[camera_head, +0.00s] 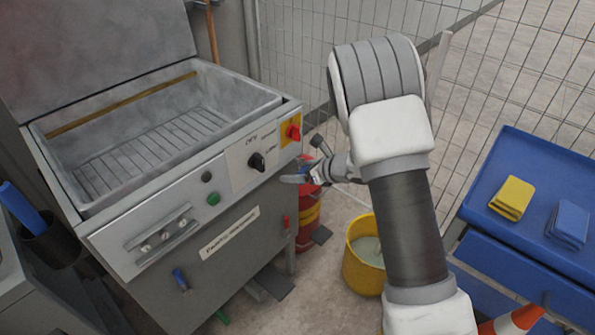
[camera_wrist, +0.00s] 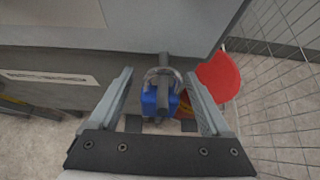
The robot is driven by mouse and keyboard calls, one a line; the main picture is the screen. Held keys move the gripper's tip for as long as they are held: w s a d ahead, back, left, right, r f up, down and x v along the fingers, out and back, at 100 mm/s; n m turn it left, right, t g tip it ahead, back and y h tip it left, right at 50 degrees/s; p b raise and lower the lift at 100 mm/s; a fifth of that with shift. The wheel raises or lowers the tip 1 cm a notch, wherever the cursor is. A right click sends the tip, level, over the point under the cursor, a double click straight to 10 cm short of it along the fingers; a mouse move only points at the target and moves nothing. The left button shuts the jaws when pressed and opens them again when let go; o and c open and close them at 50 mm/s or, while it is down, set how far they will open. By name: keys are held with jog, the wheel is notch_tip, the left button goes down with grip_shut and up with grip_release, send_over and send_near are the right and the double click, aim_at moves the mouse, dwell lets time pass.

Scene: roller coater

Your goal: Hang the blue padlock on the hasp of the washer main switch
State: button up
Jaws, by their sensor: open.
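The washer main switch (camera_head: 292,131) is a red knob on a yellow plate at the right end of the washer's panel in the head view. In the wrist view, the blue padlock (camera_wrist: 158,101) hangs between my fingers, with its grey shackle (camera_wrist: 177,76) upward. The shackle overlaps a dark grey bar (camera_wrist: 164,60) at the panel's edge, which looks like the hasp; I cannot tell for sure whether it passes through. My gripper (camera_wrist: 164,98) is open, one finger on each side of the padlock, with gaps visible. In the head view my gripper (camera_head: 316,172) is right of and below the switch.
The washer's tank (camera_head: 140,130) stands open at left. A red drum (camera_head: 306,215) is below my gripper, and a yellow bucket (camera_head: 363,268) stands on the floor. A mesh fence (camera_head: 300,50) runs behind. A blue cart (camera_head: 480,205) with folded cloths is at right.

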jog(key=p+v, duration=0.3)
jog(key=v, duration=1.4)
jog(key=shift+d+p, duration=0.2)
jog(key=shift+p, duration=0.2)
jog(key=w+d+r+m+t+h, duration=0.35)
jog(key=d+r+m+h, duration=0.2)
jog(key=r+m, duration=0.55)
jog(key=s+d+r+m+h, duration=0.4)
jog(key=s+d+r+m, duration=0.2)
jog(key=m, duration=0.8)
jog(key=s+a+r+m+g, duration=0.1)
jog(key=s+a+m+g, duration=0.1)
jog(key=s+m, duration=0.9)
jog(key=s+a+m+g, duration=0.3)
jog(key=s+m, duration=0.7)
jog(key=s, duration=0.2)
notch_tip(320, 180, up, 20)
jog(key=p, duration=2)
jog(key=shift+y, duration=0.45)
jog(key=shift+f, duration=0.15)
